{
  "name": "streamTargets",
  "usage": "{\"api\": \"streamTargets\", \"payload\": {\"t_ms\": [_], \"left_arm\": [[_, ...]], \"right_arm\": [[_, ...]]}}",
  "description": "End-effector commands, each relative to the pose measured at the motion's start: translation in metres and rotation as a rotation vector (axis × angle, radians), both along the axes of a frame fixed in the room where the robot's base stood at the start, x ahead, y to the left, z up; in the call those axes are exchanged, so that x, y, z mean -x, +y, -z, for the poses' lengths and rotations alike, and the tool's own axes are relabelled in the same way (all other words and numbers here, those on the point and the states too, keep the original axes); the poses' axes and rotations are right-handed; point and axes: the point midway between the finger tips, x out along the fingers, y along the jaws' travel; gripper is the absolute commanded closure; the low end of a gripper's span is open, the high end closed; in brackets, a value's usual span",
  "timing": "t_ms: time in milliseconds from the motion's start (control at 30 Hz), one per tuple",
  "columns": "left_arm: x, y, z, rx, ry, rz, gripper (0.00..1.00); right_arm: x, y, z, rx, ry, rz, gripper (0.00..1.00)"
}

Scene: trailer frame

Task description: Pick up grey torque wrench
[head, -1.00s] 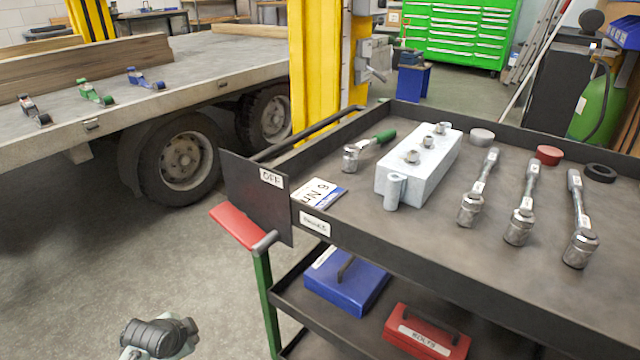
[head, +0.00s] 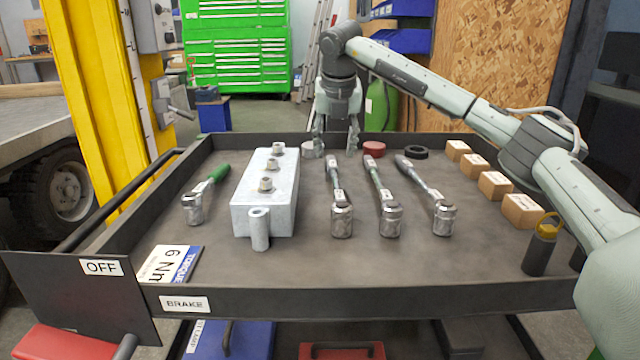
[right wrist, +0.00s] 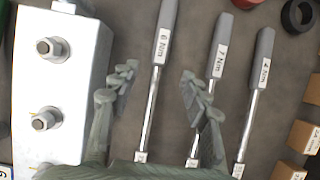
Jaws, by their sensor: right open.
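Three grey-handled torque wrenches lie on the black cart top with their socket heads toward me. In the head view they are the left one (head: 341,208), the middle one (head: 388,208) and the right one (head: 437,208). In the right wrist view their handles read 6 Nm (right wrist: 163,42), 7 Nm (right wrist: 217,60) and what looks like 4 Nm (right wrist: 262,70). A green-handled wrench (head: 195,204) lies further left. My right gripper (head: 336,150) is open and empty, pointing down over the handle end of the left grey wrench.
A metal block with bolts (head: 268,190) stands just left of the grey wrenches. Red (head: 374,149) and black (head: 416,152) round pieces lie behind them. Several wooden blocks (head: 494,186) line the right side. A 6 Nm card (head: 168,264) lies front left. The tray has raised edges.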

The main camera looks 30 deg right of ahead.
Motion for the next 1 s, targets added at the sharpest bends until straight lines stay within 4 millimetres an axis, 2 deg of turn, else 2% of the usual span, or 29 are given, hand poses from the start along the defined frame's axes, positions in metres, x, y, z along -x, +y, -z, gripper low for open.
{"api": "streamTargets", "payload": {"t_ms": [333, 467, 667, 1000], "left_arm": [[-0.003, -0.002, -0.001, 0.003, -0.013, 0.006, 1.00], [-0.004, -0.002, -0.001, 0.002, -0.016, 0.008, 1.00], [-0.003, -0.002, -0.001, 0.002, -0.016, 0.008, 1.00], [-0.003, -0.002, -0.001, 0.003, -0.016, 0.008, 1.00]], "right_arm": [[-0.014, -0.007, 0.046, -0.003, 0.001, 0.000, 0.53], [-0.017, -0.009, 0.054, -0.005, 0.000, -0.001, 0.53], [-0.018, -0.009, 0.054, -0.005, -0.001, -0.001, 0.53], [-0.018, -0.009, 0.054, -0.005, -0.001, -0.001, 0.94]]}}
